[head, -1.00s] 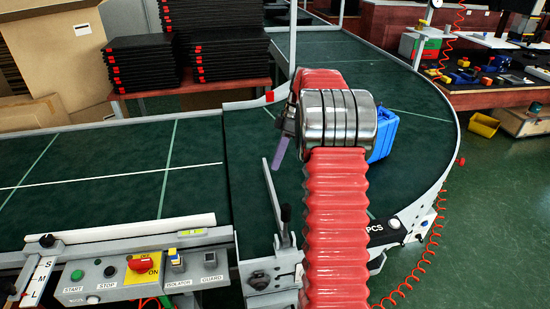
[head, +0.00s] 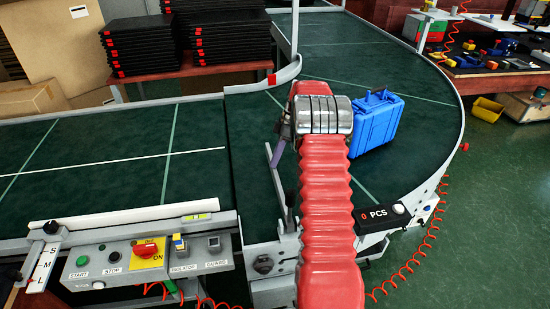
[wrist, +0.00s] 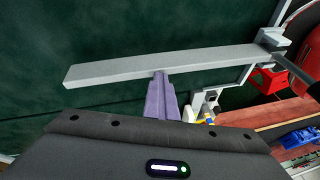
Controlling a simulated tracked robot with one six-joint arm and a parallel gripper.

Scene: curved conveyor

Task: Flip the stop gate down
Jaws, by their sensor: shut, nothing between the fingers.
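The stop gate is a long flat grey bar (wrist: 160,66) on a bracket in the wrist view, running across the picture over the dark green belt. In the head view its narrow bar (head: 271,172) stands raised at the near edge of the curve, beside a dark upright handle. My gripper (wrist: 160,76) is shut and empty, with its purple fingers pointing at the bar's middle. The tip appears at or very near the bar's edge; contact is unclear. In the head view the purple fingers (head: 277,155) show beside the bar, partly hidden by my arm.
A blue case (head: 376,124) stands on the curved belt right of my wrist. A control box (head: 140,260) with buttons is at the front left. A counter (head: 383,217) reads 0 PCS. Stacked black trays (head: 220,45) stand behind the belt.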

